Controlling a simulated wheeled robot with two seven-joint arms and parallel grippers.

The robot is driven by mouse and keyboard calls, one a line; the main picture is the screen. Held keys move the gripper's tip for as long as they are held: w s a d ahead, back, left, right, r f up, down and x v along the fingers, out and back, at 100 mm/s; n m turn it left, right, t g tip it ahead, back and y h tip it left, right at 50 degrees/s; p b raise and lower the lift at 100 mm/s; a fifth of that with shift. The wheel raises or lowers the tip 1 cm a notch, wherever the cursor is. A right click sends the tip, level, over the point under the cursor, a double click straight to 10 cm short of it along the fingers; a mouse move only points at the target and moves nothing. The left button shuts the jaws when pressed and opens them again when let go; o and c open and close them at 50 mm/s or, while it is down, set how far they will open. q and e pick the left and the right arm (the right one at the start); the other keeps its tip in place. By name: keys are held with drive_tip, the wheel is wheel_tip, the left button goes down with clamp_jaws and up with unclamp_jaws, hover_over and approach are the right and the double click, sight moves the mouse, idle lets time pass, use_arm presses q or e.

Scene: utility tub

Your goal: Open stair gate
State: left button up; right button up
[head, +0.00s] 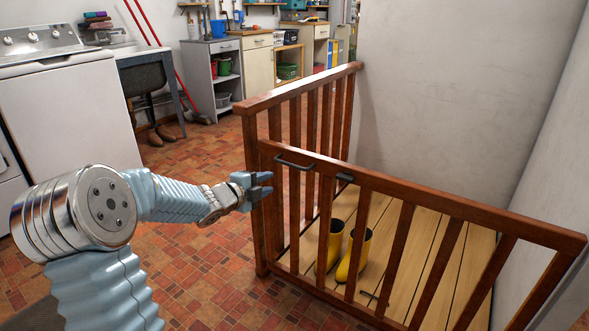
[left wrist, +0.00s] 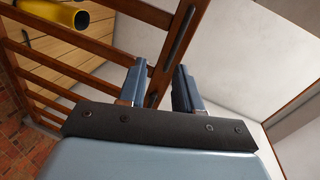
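The brown wooden stair gate (head: 420,197) runs from the corner post to the lower right, its left end close against the post, so it looks shut. A dark bar handle (head: 294,162) sits on its top rail near that end, with a small black fitting (head: 345,178) to the right. My left gripper (head: 268,184) is open and empty, at the gate's left end, below and left of the handle. In the left wrist view, a wooden rail with a dark strip (left wrist: 180,36) lies beyond and between the open fingers (left wrist: 158,88); contact is unclear. My right gripper is not in view.
A fixed wooden railing (head: 300,88) runs back from the corner post. Yellow boots (head: 354,255) stand on planks behind the gate. A white washer (head: 62,110) and a utility tub (head: 146,78) are at left. Tiled floor (head: 195,265) in front of the gate is clear.

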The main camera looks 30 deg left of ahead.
sight(287, 164)
use_arm(q)
drive_tip(key=shift+m, duration=0.7)
drive_tip(key=w, duration=1.2)
drive_tip(key=shift+w+a+p, duration=0.1)
drive_tip(key=shift+w+p, duration=0.3)
drive_tip(key=shift+c, duration=0.5)
clamp_jaws()
drive_tip(key=shift+f, duration=0.1)
